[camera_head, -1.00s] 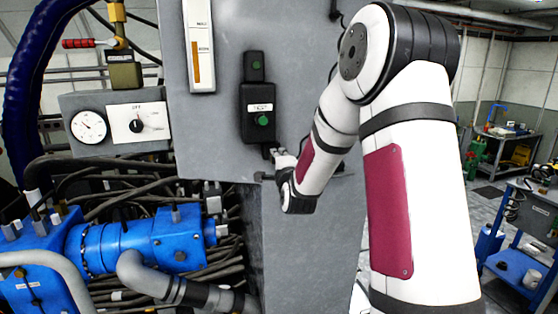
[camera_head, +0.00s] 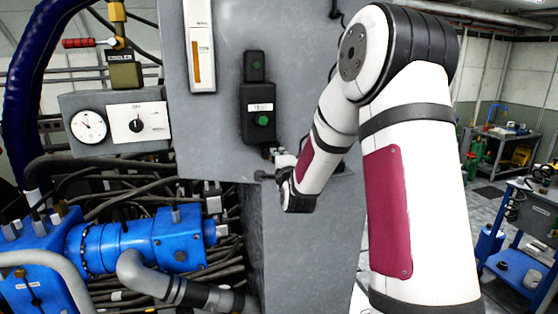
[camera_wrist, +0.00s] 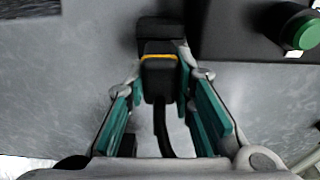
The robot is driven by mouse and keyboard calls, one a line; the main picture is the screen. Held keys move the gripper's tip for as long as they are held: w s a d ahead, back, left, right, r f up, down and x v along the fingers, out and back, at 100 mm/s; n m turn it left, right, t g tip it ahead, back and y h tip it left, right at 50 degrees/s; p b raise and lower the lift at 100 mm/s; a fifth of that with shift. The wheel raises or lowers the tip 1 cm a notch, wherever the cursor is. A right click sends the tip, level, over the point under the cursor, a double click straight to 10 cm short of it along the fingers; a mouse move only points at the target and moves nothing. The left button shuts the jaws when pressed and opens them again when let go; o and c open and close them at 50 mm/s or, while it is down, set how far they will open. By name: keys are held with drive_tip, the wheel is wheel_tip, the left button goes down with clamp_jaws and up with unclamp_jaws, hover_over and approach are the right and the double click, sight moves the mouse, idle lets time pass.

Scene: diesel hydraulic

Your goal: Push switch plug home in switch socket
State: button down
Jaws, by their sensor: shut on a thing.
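The switch plug (camera_wrist: 160,82) is a black block with a yellow-orange band across its upper end and a black cable trailing from its lower end. My gripper (camera_wrist: 162,88) is shut on it, with a teal-padded finger on either side. The black switch socket (camera_wrist: 160,32) lies straight ahead of the plug, against the grey panel. The plug's front end meets or overlaps the socket in this view; I cannot tell how deep it sits. The band is in sight. In the head view my gripper (camera_head: 272,165) is just below the black switch box (camera_head: 258,112), largely hidden by my wrist.
The switch box with its green button (camera_wrist: 307,33) is close at upper right in the wrist view. Blue pump machinery (camera_head: 140,240) and dark hoses lie left of the grey cabinet (camera_head: 305,250). A blue cart (camera_head: 525,245) stands far right.

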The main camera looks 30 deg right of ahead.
drive_tip(key=shift+b+x, duration=0.55)
drive_tip(key=shift+x, duration=0.7)
drive_tip(key=shift+a, duration=0.15)
drive_tip(key=c, duration=1.3)
unclamp_jaws()
